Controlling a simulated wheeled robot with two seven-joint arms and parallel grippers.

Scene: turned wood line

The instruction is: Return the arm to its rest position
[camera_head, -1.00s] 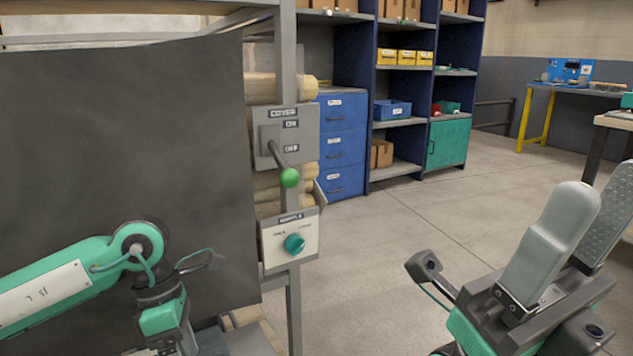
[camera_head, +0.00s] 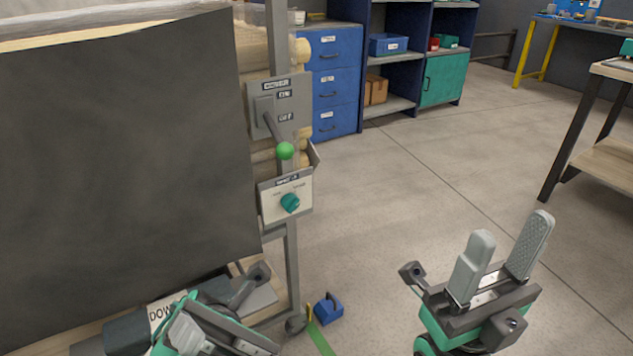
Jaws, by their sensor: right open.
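My right gripper (camera_head: 508,258) is at the lower right of the head view. Its two grey fingers point up and stand apart, with nothing between them. It is over bare floor, well clear of the rack. My left arm comes in at the bottom left, in front of the rack's lower shelf. The left gripper (camera_head: 215,318) is partly seen there, and its fingers cannot be made out clearly.
A rack post carries a switch panel with a green-knobbed lever (camera_head: 285,151) and a box with a teal dial (camera_head: 290,203). A dark sheet (camera_head: 120,170) hangs at left. A blue object (camera_head: 328,308) lies on the floor. A workbench (camera_head: 600,150) stands right. Floor between is clear.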

